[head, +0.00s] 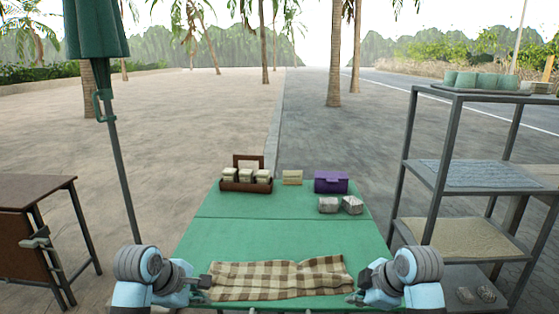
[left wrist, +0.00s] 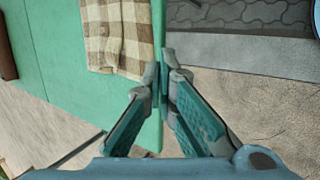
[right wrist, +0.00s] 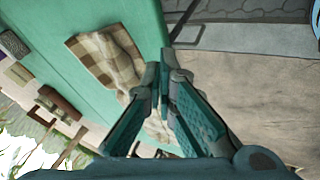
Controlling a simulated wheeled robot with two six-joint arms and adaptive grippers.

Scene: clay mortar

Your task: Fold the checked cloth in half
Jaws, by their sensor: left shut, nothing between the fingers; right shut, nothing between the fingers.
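The brown-and-cream checked cloth (head: 280,278) lies along the near edge of the green table (head: 290,222) as a wide, shallow, wrinkled strip. Its right end is rumpled and its far edge uneven; I cannot tell whether layers overlap. My left gripper (head: 207,290) is at the cloth's left end. In the left wrist view its shut, empty fingertips (left wrist: 165,65) are at the table edge beside the cloth (left wrist: 115,35). My right gripper (head: 354,297) is at the right end, by the near edge. In the right wrist view its shut, empty fingertips (right wrist: 164,72) partly cover the cloth (right wrist: 110,60).
A shelf rack (head: 470,180) stands right, an umbrella pole (head: 122,170) left. The table's middle is clear.

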